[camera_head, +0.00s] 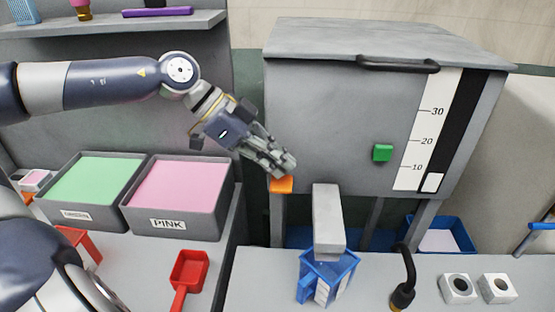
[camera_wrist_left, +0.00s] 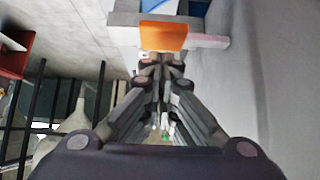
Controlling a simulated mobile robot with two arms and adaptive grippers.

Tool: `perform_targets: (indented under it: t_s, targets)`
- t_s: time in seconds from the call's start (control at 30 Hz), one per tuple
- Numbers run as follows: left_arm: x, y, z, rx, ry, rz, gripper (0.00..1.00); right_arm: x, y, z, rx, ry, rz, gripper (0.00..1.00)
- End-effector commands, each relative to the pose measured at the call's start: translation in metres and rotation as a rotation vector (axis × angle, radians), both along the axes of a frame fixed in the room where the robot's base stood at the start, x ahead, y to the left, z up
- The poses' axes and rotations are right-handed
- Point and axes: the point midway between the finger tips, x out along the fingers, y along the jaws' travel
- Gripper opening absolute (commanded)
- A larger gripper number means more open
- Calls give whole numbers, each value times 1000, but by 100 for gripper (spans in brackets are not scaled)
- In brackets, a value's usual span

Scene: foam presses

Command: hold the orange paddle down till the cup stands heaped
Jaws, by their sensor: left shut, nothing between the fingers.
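The orange paddle (camera_head: 281,185) sticks out at the lower left edge of the grey press (camera_head: 325,130). It also shows in the left wrist view (camera_wrist_left: 163,36), just beyond my fingertips. My left gripper (camera_head: 288,168) is shut and empty, its fingertips right at the paddle's top; I cannot tell whether they touch it. The blue cup (camera_head: 322,285), with a pale strip on its side, stands on the counter under the grey spout (camera_head: 327,220). The spout covers most of its mouth, so its fill is hidden. My right gripper is not in view.
A green button (camera_head: 382,153) and a scale (camera_head: 424,140) are on the press front. Left are bins of green (camera_head: 95,183) and pink (camera_head: 180,187) stuff and a red scoop (camera_head: 188,270). A black bent hose (camera_head: 403,275) and two white blocks (camera_head: 457,288) stand right of the cup.

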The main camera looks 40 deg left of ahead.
Motion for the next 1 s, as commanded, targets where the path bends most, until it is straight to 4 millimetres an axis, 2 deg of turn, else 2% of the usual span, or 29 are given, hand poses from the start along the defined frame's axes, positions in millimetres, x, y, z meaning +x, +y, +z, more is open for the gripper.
perform_targets:
  t_s: [0.2, 0.47, 0.57, 0.8, 1.0]
  targets:
    - [0, 0, -10, 0, -1, -1, 0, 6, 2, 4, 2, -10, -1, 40]
    - [0, 0, -10, 1, 0, -1, 0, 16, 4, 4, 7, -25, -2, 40]
    - [0, 0, -15, 0, 1, -1, 0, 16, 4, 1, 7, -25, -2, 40]
    - [0, 0, -39, 2, 1, 0, 0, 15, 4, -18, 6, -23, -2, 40]
    - [-1, 0, -39, 1, 2, -1, 0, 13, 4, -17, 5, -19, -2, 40]
